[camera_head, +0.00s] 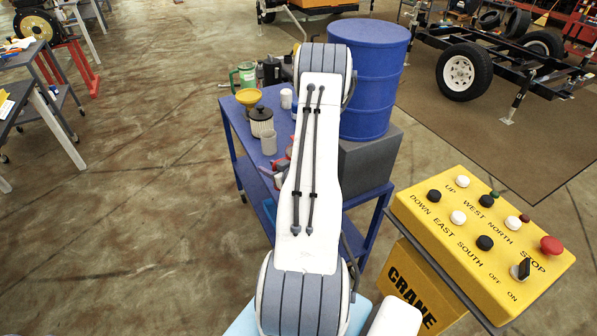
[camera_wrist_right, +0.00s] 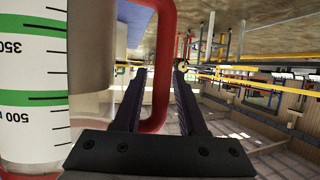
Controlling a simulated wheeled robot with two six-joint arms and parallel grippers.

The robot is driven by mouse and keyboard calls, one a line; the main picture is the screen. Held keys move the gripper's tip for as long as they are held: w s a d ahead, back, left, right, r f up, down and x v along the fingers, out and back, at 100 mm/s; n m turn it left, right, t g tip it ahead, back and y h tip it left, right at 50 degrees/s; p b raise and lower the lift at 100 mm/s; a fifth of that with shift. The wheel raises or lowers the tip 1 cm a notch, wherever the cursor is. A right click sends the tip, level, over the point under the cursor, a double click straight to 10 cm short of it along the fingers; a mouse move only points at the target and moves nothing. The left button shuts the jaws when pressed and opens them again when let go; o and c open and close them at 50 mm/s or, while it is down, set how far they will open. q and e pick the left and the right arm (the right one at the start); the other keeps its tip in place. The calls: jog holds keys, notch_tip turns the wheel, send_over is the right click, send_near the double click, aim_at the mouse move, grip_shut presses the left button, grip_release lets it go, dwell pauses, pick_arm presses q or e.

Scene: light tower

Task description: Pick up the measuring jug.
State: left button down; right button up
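The measuring jug (camera_wrist_right: 30,90) fills the left of the right wrist view, close up. It is white with green bands and volume marks, and it has a red handle (camera_wrist_right: 161,60). My right gripper (camera_wrist_right: 160,72) is open around this handle, one dark finger on each side. A small gap seems to show at each finger; I cannot tell whether either touches. In the head view my right arm covers the middle of the blue cart (camera_head: 240,170), and I cannot clearly make out the jug or gripper there. My left gripper is not in view.
A blue drum (camera_head: 372,80) stands on a grey block (camera_head: 370,160) at the cart's right. A green mug (camera_head: 246,75), a yellow funnel (camera_head: 249,97), a ribbed filter (camera_head: 261,123) and small cups crowd its left. A yellow crane control box (camera_head: 480,240) is at right.

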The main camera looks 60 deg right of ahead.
grip_shut()
jog(key=shift+r, duration=0.1)
dwell(1.1)
